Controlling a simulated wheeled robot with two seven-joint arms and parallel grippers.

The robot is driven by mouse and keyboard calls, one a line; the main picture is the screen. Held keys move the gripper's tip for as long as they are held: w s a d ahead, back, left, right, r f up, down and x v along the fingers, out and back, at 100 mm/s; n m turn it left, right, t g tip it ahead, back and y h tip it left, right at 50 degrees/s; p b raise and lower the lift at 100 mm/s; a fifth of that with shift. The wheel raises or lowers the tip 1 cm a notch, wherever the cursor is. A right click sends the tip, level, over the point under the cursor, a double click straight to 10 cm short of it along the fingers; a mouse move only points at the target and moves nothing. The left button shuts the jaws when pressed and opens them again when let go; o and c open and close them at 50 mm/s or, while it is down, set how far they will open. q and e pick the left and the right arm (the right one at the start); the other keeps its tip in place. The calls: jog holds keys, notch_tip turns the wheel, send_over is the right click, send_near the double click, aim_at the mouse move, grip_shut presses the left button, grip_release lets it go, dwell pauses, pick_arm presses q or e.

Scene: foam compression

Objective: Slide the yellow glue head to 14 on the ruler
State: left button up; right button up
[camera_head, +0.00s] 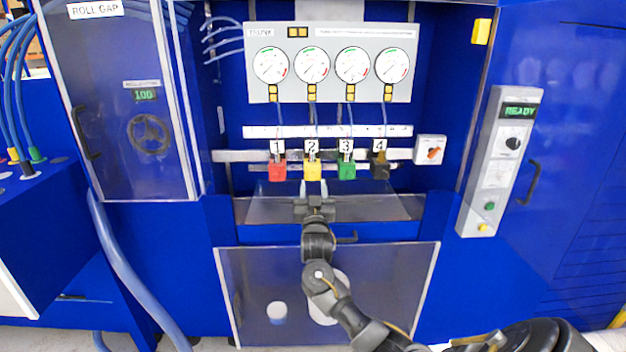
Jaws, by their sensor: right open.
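The yellow glue head (313,172) hangs on the rail under the number 2 label, between the red head (277,171) and the green head (347,170). A black head (380,169) is at number 4. The ruler (330,131) seems to be the pale strip above the heads; its marks are too small to read. My right gripper (314,188) is open just below the yellow head, its fingers pointing up at it. I cannot tell whether they touch it. My left gripper is not in view.
A gauge panel (330,63) is above the heads. A switch box (430,149) with an orange knob is right of the rail. A clear shelf panel (370,208) lies below the heads, and a clear lower guard (390,285) stands in front.

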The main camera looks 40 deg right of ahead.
jog(key=shift+x, duration=1.2)
grip_shut()
